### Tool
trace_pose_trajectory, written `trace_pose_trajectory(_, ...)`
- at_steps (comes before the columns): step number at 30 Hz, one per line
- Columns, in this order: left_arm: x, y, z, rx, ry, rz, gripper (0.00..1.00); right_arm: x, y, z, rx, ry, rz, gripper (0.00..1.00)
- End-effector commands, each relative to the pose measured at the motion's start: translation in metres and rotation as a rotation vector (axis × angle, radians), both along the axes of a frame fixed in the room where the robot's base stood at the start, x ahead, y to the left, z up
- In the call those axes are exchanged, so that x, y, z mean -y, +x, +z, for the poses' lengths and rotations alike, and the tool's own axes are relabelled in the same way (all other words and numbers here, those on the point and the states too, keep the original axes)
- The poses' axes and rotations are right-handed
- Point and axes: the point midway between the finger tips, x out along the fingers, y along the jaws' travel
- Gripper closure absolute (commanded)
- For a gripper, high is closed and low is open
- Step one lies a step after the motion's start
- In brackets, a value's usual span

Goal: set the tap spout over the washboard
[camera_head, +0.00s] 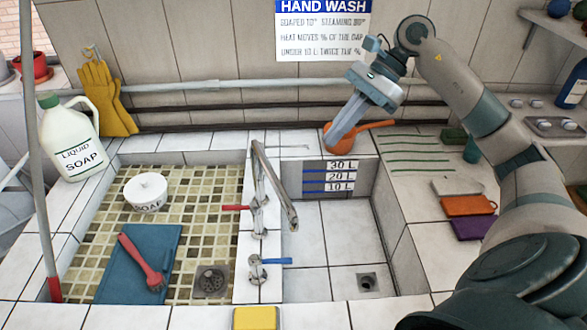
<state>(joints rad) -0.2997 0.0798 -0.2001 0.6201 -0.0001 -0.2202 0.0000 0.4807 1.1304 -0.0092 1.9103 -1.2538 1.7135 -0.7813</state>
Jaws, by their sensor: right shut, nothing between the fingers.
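The tap stands on the tiled divider between two basins. Its grey spout (275,185) slants from a high back end down toward the front right, its low end at the left edge of the right basin. A flat blue board (118,262), seemingly the washboard, lies in the left basin with a red brush (142,262) on it. The spout is not over this board. My right gripper (335,140) is shut and empty, pointing down at the orange scoop (376,125) on the back ledge, well behind and right of the spout. Its tips hide part of the scoop. My left gripper is out of view.
A red lever (235,207) and a blue lever (277,260) stick out from the tap. A soap tub (146,194) stands in the left basin; a soap jug (70,145) stands on the left ledge. The right basin floor (305,240) is clear. A yellow sponge (255,318) lies in front.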

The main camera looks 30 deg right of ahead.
Motion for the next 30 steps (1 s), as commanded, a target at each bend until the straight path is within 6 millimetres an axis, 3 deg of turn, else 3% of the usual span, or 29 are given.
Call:
trace_pose_trajectory(17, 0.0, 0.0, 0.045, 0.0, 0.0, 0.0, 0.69, -0.06, 0.011, -0.067, -0.003, 0.006, 0.002, 1.0)
trace_pose_trajectory(24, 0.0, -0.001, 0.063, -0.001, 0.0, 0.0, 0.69, -0.085, 0.017, -0.071, 0.0, 0.004, 0.001, 1.0)
trace_pose_trajectory(30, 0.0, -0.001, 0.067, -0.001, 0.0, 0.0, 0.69, -0.093, 0.019, -0.075, 0.0, 0.002, 0.0, 1.0)
